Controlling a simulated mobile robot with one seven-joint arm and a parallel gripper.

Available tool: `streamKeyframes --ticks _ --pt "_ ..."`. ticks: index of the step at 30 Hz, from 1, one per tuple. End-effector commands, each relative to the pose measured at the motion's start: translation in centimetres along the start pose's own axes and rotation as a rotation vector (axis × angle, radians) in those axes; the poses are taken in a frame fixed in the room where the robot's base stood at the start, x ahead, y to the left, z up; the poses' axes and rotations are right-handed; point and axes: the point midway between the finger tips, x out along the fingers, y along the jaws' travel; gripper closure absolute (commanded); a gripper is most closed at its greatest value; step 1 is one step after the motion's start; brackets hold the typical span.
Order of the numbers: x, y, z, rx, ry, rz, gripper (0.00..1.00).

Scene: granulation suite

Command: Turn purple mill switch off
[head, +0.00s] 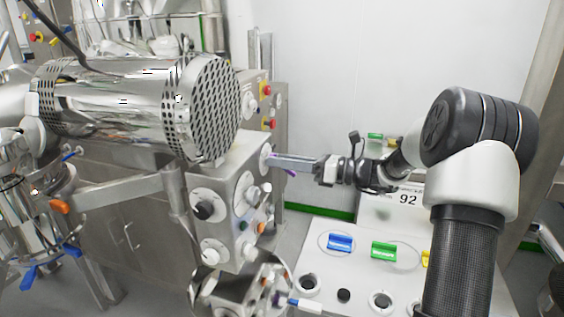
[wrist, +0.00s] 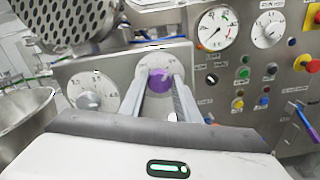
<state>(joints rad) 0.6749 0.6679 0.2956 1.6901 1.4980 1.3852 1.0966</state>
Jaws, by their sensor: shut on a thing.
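The purple mill switch (wrist: 160,80) is a purple knob on a round white dial plate on the steel machine panel, in the wrist view. My gripper (wrist: 158,88) has its two fingers on either side of the knob and is shut on it. The fingers hide part of the knob and the lower part of its dial, so I cannot read where it points. In the head view, my gripper (head: 274,160) reaches left to the right side of the steel control box (head: 238,165). The fingertips meet a pale round dial there, and the knob itself is mostly hidden.
A grey knob with a numbered dial (wrist: 85,92) sits left of my fingers. A perforated steel drum (head: 205,105) overhangs the box.

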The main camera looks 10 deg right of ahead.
Motion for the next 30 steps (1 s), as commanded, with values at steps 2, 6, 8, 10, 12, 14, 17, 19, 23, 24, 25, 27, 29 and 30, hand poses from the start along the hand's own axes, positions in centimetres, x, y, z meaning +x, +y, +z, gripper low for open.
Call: streamKeyframes --ticks 2,6,8,10,12,14,17,19,23,24,25,27,29,30 --pt "-0.01 -0.02 -0.14 -0.025 0.0 0.0 0.93" --pt "-0.01 -0.04 -0.24 -0.098 0.0 0.001 0.93" --pt "-0.01 -0.04 -0.28 -0.14 0.0 0.0 0.93" --pt "-0.02 -0.04 -0.31 -0.197 0.0 0.0 0.93" --pt "-0.05 -0.06 -0.36 -0.259 0.001 0.0 0.93" --pt "-0.07 -0.08 -0.41 -0.316 0.001 -0.001 0.93" --pt "-0.07 -0.07 -0.44 -0.412 0.001 -0.001 0.93" --pt "-0.05 -0.05 -0.45 -0.48 0.001 -0.001 0.93" --pt "-0.03 -0.03 -0.53 -0.603 0.001 0.0 0.93" --pt "-0.02 -0.02 -0.54 -0.642 0.001 0.0 0.93" --pt "-0.02 -0.01 -0.54 -0.67 0.001 0.0 0.93" --pt "-0.03 -0.01 -0.59 -0.736 0.002 0.0 0.93" --pt "-0.03 -0.02 -0.64 -0.793 0.002 0.0 0.93" --pt "-0.04 -0.02 -0.65 -0.831 0.002 0.0 0.93"
